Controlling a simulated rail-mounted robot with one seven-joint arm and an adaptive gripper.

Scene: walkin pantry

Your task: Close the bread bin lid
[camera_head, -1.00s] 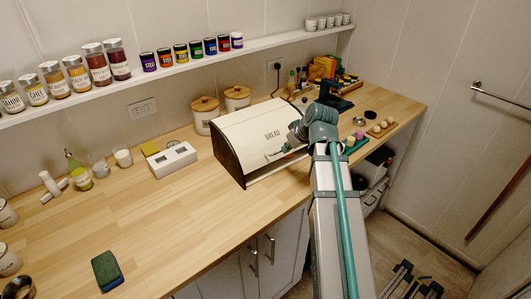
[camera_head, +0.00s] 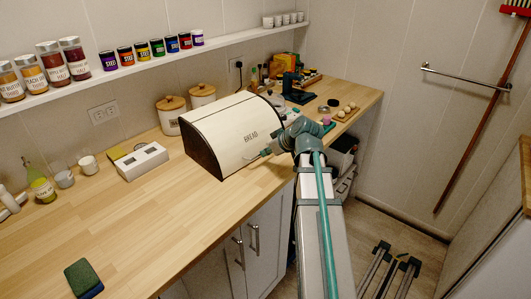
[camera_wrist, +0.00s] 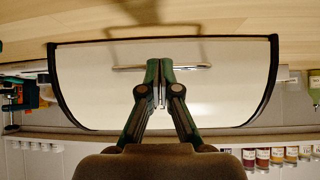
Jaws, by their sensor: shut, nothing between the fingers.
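The bread bin (camera_head: 200,158) stands on the wooden counter, with dark side panels and a curved cream lid (camera_head: 230,128) marked BREAD. The lid's front edge is down at the counter, with no gap visible along the front in the head view. In the wrist view the lid (camera_wrist: 100,85) fills the middle, and its metal bar handle (camera_wrist: 190,67) runs across near the lower front edge. My gripper (camera_wrist: 160,66) is shut and empty, its fingertips overlapping the handle; I cannot tell whether they touch. In the head view my gripper (camera_head: 268,152) is at the lid's front right.
A white box with dark openings (camera_head: 142,161) stands left of the bin, and two lidded canisters (camera_head: 170,114) stand behind it. The counter's left front is mostly clear.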

